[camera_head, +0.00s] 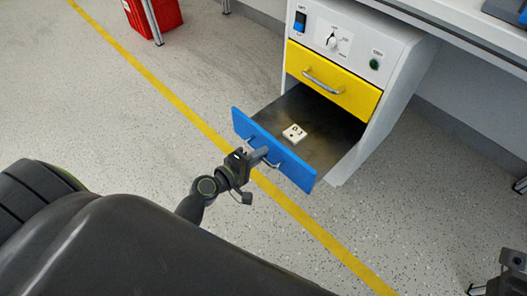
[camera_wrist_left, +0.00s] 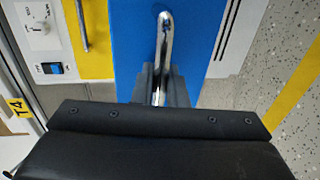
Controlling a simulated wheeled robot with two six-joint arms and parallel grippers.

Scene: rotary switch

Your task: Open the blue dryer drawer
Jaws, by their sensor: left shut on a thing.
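The blue drawer (camera_head: 290,164) is pulled well out from the lower part of the white dryer cabinet (camera_head: 397,75). My left gripper (camera_head: 257,157) is shut on the handle at the middle of the blue front. In the left wrist view the metal handle (camera_wrist_left: 162,50) runs in between the fingers (camera_wrist_left: 155,86), against the blue front (camera_wrist_left: 195,45). The gripper hides part of the handle. A piece of my right arm (camera_head: 505,275) shows at the lower right; its fingers are not clear.
The yellow drawer (camera_head: 335,85) above is closed. The panel on top has a blue switch (camera_head: 299,22), a rotary knob (camera_head: 332,41) and a green button (camera_head: 374,64). A red bin (camera_head: 153,15) stands at the back left. The speckled floor left of the drawer is clear.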

